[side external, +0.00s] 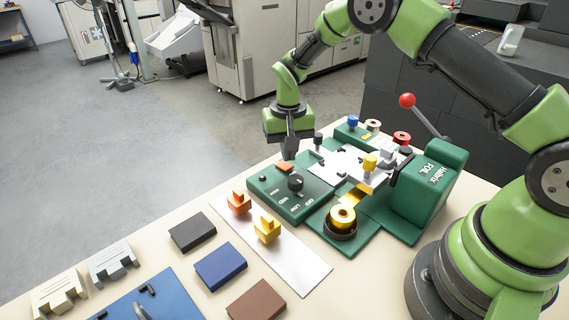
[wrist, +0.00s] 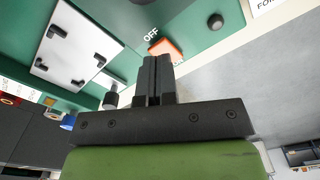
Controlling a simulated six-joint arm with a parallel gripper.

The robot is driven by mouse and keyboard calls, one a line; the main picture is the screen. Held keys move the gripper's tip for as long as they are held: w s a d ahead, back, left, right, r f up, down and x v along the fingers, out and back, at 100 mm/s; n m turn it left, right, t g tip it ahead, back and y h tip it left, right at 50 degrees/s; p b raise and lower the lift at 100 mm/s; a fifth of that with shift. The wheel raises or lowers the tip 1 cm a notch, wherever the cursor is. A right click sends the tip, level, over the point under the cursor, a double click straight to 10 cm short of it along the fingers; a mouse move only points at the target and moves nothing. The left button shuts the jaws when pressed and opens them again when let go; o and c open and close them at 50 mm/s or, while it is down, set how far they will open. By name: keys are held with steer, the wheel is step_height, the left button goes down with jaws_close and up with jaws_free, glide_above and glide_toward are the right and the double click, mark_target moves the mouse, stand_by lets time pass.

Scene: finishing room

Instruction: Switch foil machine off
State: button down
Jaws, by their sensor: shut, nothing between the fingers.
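The green foil machine (side external: 428,190) stands on the table, with a flat control panel (side external: 271,191) at its left. An orange switch (side external: 285,167) sits near the panel's far edge. In the wrist view the orange switch (wrist: 170,48) lies just beyond my fingertips, partly hidden by them, with the word OFF printed beside it. My gripper (side external: 289,157) is shut and empty, pointing down just above the switch; it also shows in the wrist view (wrist: 157,60). I cannot tell whether the fingers touch the switch. Which way the switch is tipped is unclear.
The panel also bears a black dial (side external: 296,183) and a small dark button (side external: 263,178). A red-ball lever (side external: 407,101) rises behind the machine. A foil roll (side external: 342,217) sits in front. Orange (side external: 239,204) and yellow (side external: 267,229) blocks stand on a white plate (side external: 300,270) nearby.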

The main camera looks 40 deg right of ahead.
steer(key=shift+f, duration=1.25)
stand_by(0.6)
steer(key=shift+r, duration=3.55)
step_height(320, 180, up, 10)
steer(key=t, duration=0.2)
glide_above(288, 167)
steer(key=s, duration=0.3)
steer(key=s+a+r+t+y, duration=0.1)
steer(key=s+a+r, duration=0.1)
steer(key=s+r, duration=0.55)
steer(key=s+r+n+t+y, duration=0.1)
steer(key=s+r+n+t, duration=0.1)
steer(key=s, duration=1.2)
steer(key=shift+s+a+r+t, duration=0.4)
steer(key=shift+r+t, duration=0.2)
steer(key=shift+t, duration=0.5)
